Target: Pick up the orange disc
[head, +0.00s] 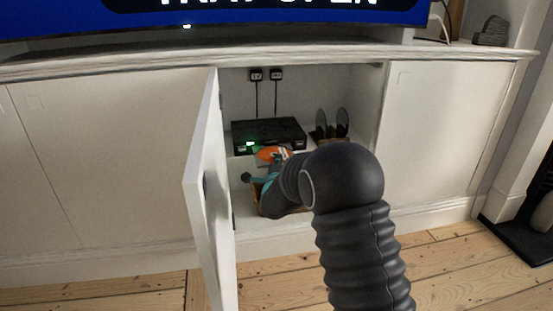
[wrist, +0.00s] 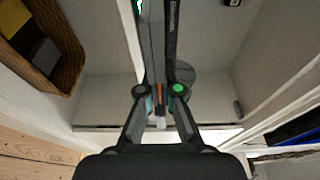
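The orange disc (head: 270,153) shows in the head view in front of the black player, inside the open cabinet. My gripper (head: 256,181) is in the cabinet, just below and in front of the disc, and my arm hides part of that area. In the wrist view a thin orange strip, apparently the disc edge-on (wrist: 158,99), lies between the two fingertips of my gripper (wrist: 159,101). The fingers are close together on either side of it. I cannot tell whether they touch it.
The black player (head: 268,133) has a green light. The white cabinet door (head: 207,190) stands open to the left of my gripper. A wicker basket (wrist: 65,52) is at the wrist view's upper left. Dark upright items (head: 332,124) stand right of the player.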

